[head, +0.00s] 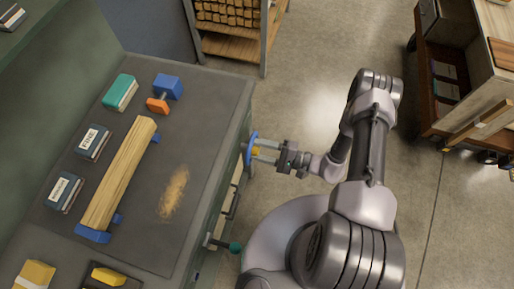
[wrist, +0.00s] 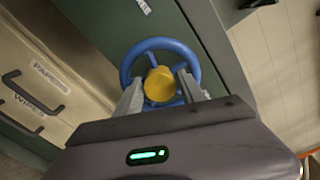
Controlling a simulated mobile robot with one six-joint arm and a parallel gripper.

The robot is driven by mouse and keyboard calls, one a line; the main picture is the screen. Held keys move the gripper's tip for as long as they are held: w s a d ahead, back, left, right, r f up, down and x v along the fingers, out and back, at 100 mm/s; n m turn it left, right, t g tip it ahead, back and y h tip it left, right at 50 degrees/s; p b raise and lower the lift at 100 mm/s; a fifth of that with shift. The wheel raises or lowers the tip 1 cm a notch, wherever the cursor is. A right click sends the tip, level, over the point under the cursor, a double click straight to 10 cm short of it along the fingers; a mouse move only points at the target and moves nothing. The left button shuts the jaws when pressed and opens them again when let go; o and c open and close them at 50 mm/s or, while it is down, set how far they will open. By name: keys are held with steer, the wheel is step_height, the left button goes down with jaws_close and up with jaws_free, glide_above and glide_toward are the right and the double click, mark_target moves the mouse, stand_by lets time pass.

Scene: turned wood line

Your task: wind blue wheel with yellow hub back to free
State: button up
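The blue wheel (head: 249,146) with its yellow hub (head: 256,152) is on the right side face of the bench. In the wrist view the blue rim (wrist: 160,43) faces me, with the yellow hub (wrist: 159,84) at its centre. My gripper (head: 264,150) reaches to the wheel from the right. Its two fingers are spread, one on each side of the hub, and also show in the wrist view (wrist: 160,92). I cannot tell whether the fingertips touch the wheel. The lower rim is partly hidden by my gripper.
A wooden bar (head: 119,175) lies between blue holders on the bench, near sawdust (head: 174,192). A teal-ended handle (head: 235,248) juts from the same bench side. Labelled drawers (wrist: 30,85) are left of the wheel in the wrist view. Open floor (head: 310,50) lies behind my arm.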

steer(key=p+v, duration=0.2)
steer(key=v, duration=1.5)
steer(key=shift+d, duration=0.2)
steer(key=shift+r, duration=0.1)
